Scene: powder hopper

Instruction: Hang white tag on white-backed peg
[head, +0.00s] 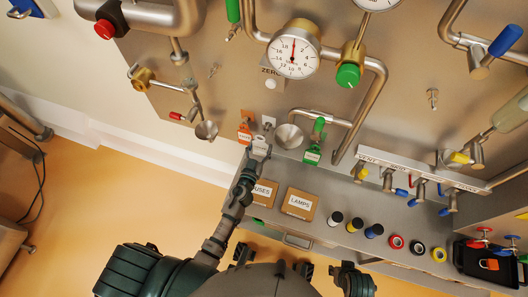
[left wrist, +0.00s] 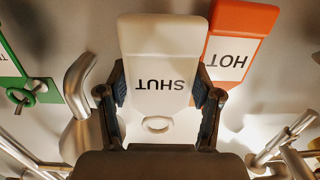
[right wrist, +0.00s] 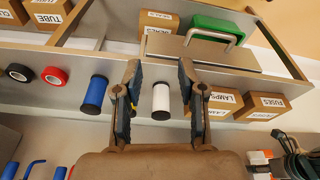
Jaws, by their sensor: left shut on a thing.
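The white tag reading SHUT (left wrist: 160,60) is between the fingers of my left gripper (left wrist: 160,95), which is shut on its sides. In the head view, my left gripper (head: 257,152) holds the tag (head: 260,143) just below the small white backing plate with a peg (head: 268,122). The tag looks close to the plate, but I cannot tell whether they touch. An orange tag reading HOT (head: 245,131) hangs beside it on the left. My right gripper (right wrist: 158,90) is open and empty, facing the shelf; a white cylinder shows beyond its fingers.
A metal funnel (head: 289,136) is right of the peg, and a green tag (head: 312,155) hangs beyond it. Boxes marked LAMPS (head: 299,204) and FUSES (head: 264,192) stand on the shelf below. Pipes and a gauge (head: 293,60) are above.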

